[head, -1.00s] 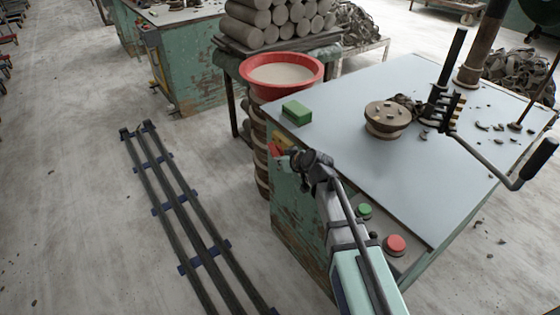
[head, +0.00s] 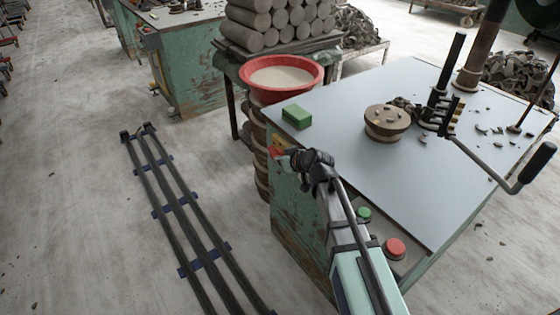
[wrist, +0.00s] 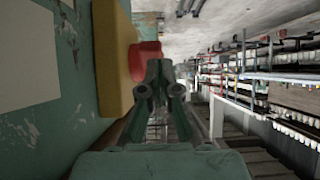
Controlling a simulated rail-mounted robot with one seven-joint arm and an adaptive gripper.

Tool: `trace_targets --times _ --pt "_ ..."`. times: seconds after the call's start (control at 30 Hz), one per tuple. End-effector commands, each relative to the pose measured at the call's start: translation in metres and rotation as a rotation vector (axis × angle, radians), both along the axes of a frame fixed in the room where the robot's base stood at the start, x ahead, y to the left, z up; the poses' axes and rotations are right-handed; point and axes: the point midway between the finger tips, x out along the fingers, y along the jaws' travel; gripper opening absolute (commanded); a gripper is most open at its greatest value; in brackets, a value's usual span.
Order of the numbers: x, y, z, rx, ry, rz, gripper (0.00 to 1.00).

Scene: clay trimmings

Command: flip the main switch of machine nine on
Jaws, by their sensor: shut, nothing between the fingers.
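A red switch knob (head: 277,152) sits on a yellow plate (head: 279,139) on the side of the green machine (head: 296,222), just under the table top's near left corner. No machine number is readable. In the wrist view, the red knob (wrist: 144,62) stands out from the yellow plate (wrist: 114,58), which is fixed to the green panel. My gripper (head: 293,155) is beside the knob, partly covering it in the head view. In the wrist view, my gripper's fingers (wrist: 159,72) are together and empty, with their tips right at the knob's edge. I cannot tell whether they touch it.
A green push button (head: 364,214) and a red push button (head: 395,248) are on the machine's front edge. A green block (head: 297,116) lies on the table top. A red basin (head: 262,84) stands behind the corner. Floor rails (head: 180,208) run at left.

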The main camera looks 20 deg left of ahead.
Motion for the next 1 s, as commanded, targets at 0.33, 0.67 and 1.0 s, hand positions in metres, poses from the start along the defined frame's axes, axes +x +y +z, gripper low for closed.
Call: trace_targets --times 0.33,0.67,1.0 --pt "-0.016 -0.021 0.039 0.0 -0.001 -0.003 0.0" --pt "-0.047 -0.061 0.078 0.001 -0.002 -0.003 0.0" --pt "-0.057 -0.076 0.093 0.0 0.0 -0.001 0.0"
